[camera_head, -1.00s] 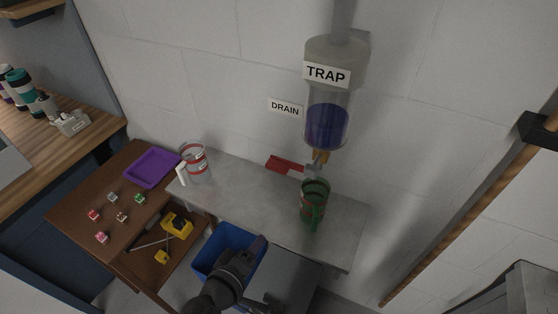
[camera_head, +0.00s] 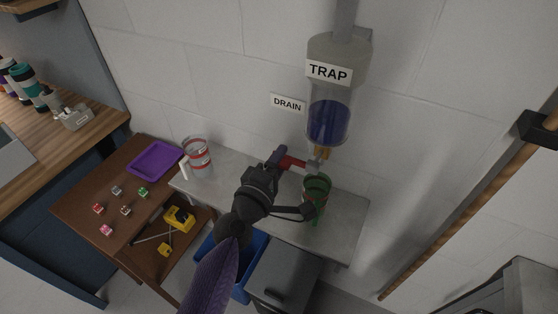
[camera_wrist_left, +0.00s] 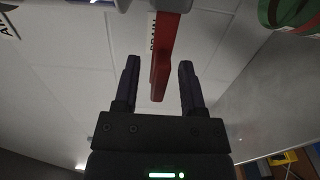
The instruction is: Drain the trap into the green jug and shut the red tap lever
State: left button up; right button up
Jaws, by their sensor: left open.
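The trap (camera_head: 329,120) is a clear cylinder on the wall with dark blue liquid in it and a brass outlet below. The red tap lever (camera_head: 292,162) sticks out to the left beside the outlet. The green jug (camera_head: 316,187) stands upright on the grey shelf under the outlet; its inside is hard to see. My left gripper (camera_head: 281,160) is open at the lever's free end. In the left wrist view the red lever (camera_wrist_left: 160,75) lies between the two open fingers, with a gap on each side. The green jug (camera_wrist_left: 288,12) shows at that view's top right. My right gripper is not in view.
The grey shelf (camera_head: 343,223) also bears a white jug with red bands (camera_head: 197,158) at its left. A blue bin (camera_head: 258,245) stands below the shelf. A brown table (camera_head: 82,195) with a purple tray (camera_head: 154,160) and small blocks is at the left.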

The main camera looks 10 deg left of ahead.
pick_arm(q)
grip_shut()
dwell(0.8)
dwell(0.4)
